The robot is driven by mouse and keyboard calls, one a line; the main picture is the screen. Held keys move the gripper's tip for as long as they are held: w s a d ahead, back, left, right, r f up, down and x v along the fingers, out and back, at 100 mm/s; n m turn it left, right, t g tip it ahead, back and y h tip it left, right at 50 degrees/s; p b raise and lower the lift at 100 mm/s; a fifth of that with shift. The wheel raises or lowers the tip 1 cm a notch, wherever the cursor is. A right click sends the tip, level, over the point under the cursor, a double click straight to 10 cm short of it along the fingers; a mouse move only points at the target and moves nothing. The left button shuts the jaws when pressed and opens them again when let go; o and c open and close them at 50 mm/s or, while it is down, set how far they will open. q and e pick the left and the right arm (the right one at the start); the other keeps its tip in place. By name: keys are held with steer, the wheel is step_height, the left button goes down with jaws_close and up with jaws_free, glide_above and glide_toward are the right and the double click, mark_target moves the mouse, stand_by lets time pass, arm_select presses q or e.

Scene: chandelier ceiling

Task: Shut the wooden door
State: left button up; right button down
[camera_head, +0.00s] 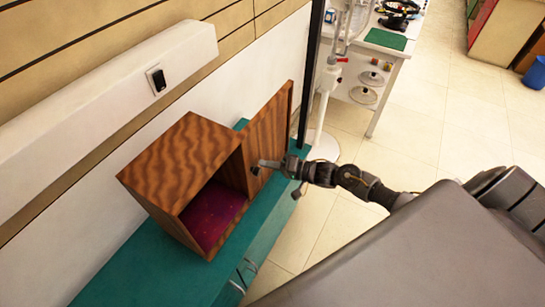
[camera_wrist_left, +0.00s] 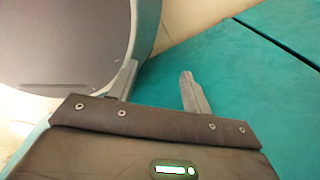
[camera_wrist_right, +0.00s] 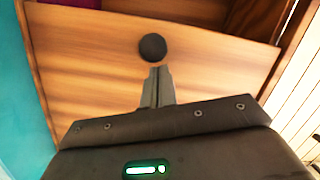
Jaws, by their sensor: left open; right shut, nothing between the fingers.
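The wooden door (camera_head: 270,125) stands open, swung out from the right side of a striped wooden cabinet (camera_head: 180,160) whose inside shows purple. My right gripper (camera_head: 264,164) is shut and empty in front of the door. In the right wrist view the door (camera_wrist_right: 85,75) fills much of the picture, and a round black knob (camera_wrist_right: 152,47) sits just beyond the shut fingertips (camera_wrist_right: 158,72). I cannot tell whether they touch. My left gripper (camera_wrist_left: 158,82) is open and empty over a teal surface in the left wrist view; it does not show in the head view.
The cabinet stands on a teal counter (camera_head: 135,270) against a wall with a white ledge (camera_head: 100,95). A dark post (camera_head: 311,70) rises beyond the door. A white table (camera_head: 385,48) stands at the back right. Tiled floor (camera_head: 430,135) lies open to the right.

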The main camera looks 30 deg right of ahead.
stand_by(0.3)
steer(key=s+a+p, duration=0.4)
steer(key=s+a, duration=0.2)
steer(key=a, duration=0.5)
steer(key=s+a+p, duration=0.4)
steer(key=s+a, duration=0.3)
steer(key=a, duration=0.4)
steer(key=shift+s+a+p, duration=0.25)
steer(key=shift+a+p, duration=0.05)
steer(key=b+v, duration=0.2)
steer(key=v, duration=0.8)
steer(key=shift+s+d, duration=0.2)
steer(key=shift+d, duration=0.15)
